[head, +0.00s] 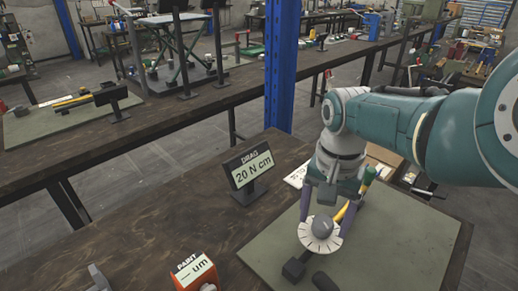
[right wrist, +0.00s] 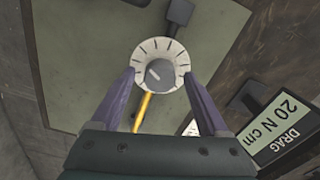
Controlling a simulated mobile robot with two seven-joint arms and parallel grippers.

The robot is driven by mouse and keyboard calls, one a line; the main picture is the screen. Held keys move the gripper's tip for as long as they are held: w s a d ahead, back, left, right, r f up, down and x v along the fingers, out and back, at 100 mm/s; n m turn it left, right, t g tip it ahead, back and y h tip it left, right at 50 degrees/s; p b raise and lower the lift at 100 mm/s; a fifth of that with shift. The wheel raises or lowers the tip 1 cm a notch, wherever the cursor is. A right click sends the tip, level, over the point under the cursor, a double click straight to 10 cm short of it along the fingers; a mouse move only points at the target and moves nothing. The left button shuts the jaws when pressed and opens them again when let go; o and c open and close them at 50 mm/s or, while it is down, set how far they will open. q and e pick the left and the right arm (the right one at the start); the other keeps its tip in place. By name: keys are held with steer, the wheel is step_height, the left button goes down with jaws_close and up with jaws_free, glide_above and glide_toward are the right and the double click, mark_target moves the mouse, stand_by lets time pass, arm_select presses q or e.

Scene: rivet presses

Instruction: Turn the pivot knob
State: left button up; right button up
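The pivot knob (right wrist: 160,74) is a grey round cap with a pale pointer line, set on a white dial (right wrist: 156,47) with dark tick marks. In the head view the knob (head: 323,224) stands above the green mat, with the dial (head: 318,242) below it. My right gripper (right wrist: 160,75) has its two purple fingers spread on either side of the knob, with clear gaps to the grey cap. The fingertips overlap the dial's edges; contact with the dial cannot be told. In the head view the right gripper (head: 321,228) reaches down over the mat. My left gripper is not in view.
A display (head: 249,172) reading DRAG 20 N cm stands left of the green mat (head: 400,240). An orange PAINT gauge (head: 195,272) sits at the front. A yellow-handled tool (right wrist: 142,110) lies near the dial. A blue post (head: 281,70) rises behind the bench.

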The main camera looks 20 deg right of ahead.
mark_target(324, 222)
steer(key=shift+r, duration=0.15)
step_height(324, 222, up, 8)
steer(key=p, duration=0.5)
steer(key=shift+r+p, duration=0.25)
steer(key=shift+p, duration=0.15)
steer(key=shift+r, duration=0.6)
